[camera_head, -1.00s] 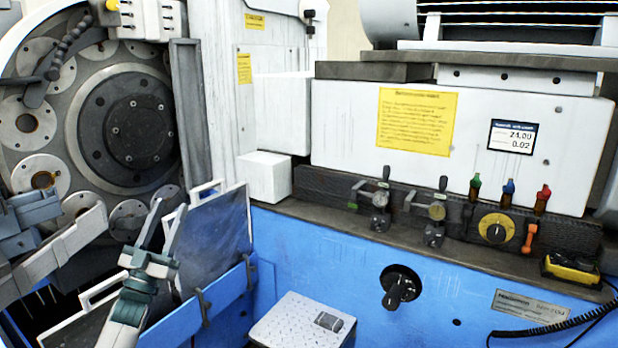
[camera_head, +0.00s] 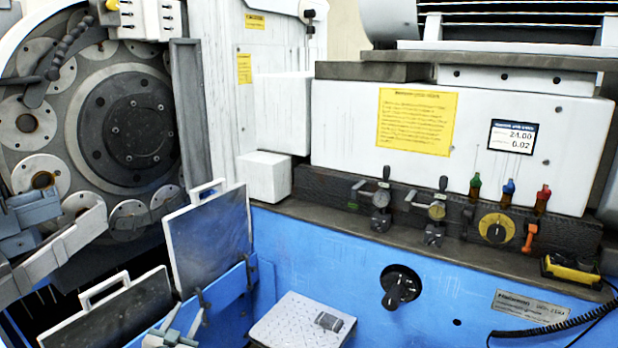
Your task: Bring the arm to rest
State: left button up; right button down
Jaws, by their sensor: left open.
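My left gripper (camera_head: 186,320) shows at the bottom edge of the head view, left of centre. Its two fingers are spread apart with nothing between them. The rest of my left arm is cut off by the lower edge. My right gripper is not in view.
A grey handled panel (camera_head: 208,240) stands upright, and a second handled panel (camera_head: 118,312) leans at lower left. A checkered metal step (camera_head: 290,328) is right of my gripper. The ring grinder's round rotor (camera_head: 138,130) is behind at left; valves and a dial (camera_head: 496,228) line the right.

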pick_arm(q)
jog(key=s+d+f+g, duration=0.2)
jog(key=s+d+f, duration=0.1)
jog(key=s+f, duration=0.55)
jog(key=s+d+f+g, duration=0.25)
jog(key=s+f, duration=0.35)
jog(key=f, duration=0.6)
jog(key=s+d+f+g, duration=0.1)
jog(key=s+d+f, duration=0.2)
jog(key=s+f, duration=0.6)
jog(key=s+d+f+g, duration=0.1)
jog(key=s+d+f, duration=0.2)
jog(key=s, duration=0.6)
jog(key=s+d+f+g+h, duration=0.1)
jog(key=s+d+f+g, duration=0.1)
jog(key=s+f, duration=0.6)
jog(key=s+d+f+n+g, duration=0.1)
jog(key=s+d+f, duration=0.3)
jog(key=s, duration=0.8)
jog(key=shift+f+g+h, duration=0.3)
jog(key=shift+f+g, duration=0.15)
jog(key=shift+f, duration=0.5)
jog(key=shift+s, duration=0.1)
